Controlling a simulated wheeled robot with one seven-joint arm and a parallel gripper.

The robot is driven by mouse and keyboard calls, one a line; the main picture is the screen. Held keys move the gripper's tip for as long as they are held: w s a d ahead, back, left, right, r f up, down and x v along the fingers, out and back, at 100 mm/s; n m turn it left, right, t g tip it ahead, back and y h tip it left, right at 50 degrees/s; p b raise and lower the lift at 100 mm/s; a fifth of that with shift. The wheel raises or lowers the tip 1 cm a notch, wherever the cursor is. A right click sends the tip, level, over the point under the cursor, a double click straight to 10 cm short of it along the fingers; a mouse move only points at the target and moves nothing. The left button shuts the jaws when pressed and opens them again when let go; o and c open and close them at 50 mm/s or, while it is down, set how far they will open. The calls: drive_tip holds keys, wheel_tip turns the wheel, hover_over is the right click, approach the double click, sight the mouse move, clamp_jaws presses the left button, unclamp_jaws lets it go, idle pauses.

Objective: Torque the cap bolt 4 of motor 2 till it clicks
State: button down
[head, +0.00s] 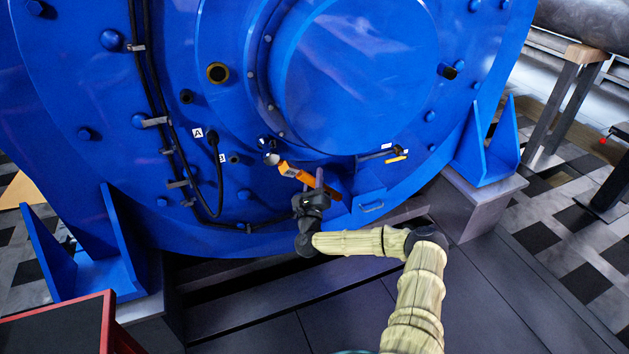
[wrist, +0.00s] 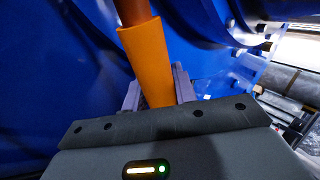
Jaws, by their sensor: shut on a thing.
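The blue motor (head: 170,60) fills most of the head view, with a round cap (head: 360,75) at its middle ringed by small bolts. My gripper (head: 315,190) is below the cap, shut on an orange torque wrench (head: 291,172). The wrench slants up to the left, and its grey head (head: 271,158) is at the lower left of the cap, by a bolt there. I cannot tell whether the head sits on the bolt. In the wrist view the orange handle (wrist: 147,60) stands between the jaws. No bolt number is readable.
Black cables (head: 150,90) run down the motor's left side near labels A (head: 197,133) and B. A small yellow-handled item (head: 397,159) is on the motor at right. A red-edged cart (head: 60,330) stands at lower left. Dark floor plates (head: 500,290) lie at lower right.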

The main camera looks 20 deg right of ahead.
drive_tip(key=shift+w+r, duration=0.1)
drive_tip(key=shift+w, duration=0.2)
drive_tip(key=shift+a, duration=0.15)
drive_tip(key=shift+a+f+m+g+b, duration=0.4)
drive_tip(key=shift+a+f+m+g, duration=0.1)
drive_tip(key=shift+a+f+m, duration=0.35)
idle(0.4)
drive_tip(key=shift+a+f+m+g+h, duration=0.4)
drive_tip(key=shift+a+f+m+g, duration=0.15)
drive_tip(key=shift+a+m, duration=0.35)
drive_tip(key=shift+a+f, duration=0.1)
drive_tip(key=shift+a, duration=0.1)
drive_tip(key=shift+a+f+m+g, duration=0.25)
drive_tip(key=shift+a+f+m, duration=0.05)
drive_tip(key=shift+a+m, duration=0.25)
drive_tip(key=shift+a+f+m+g, duration=0.25)
drive_tip(key=shift+a+m, duration=0.15)
drive_tip(key=shift+a, duration=0.1)
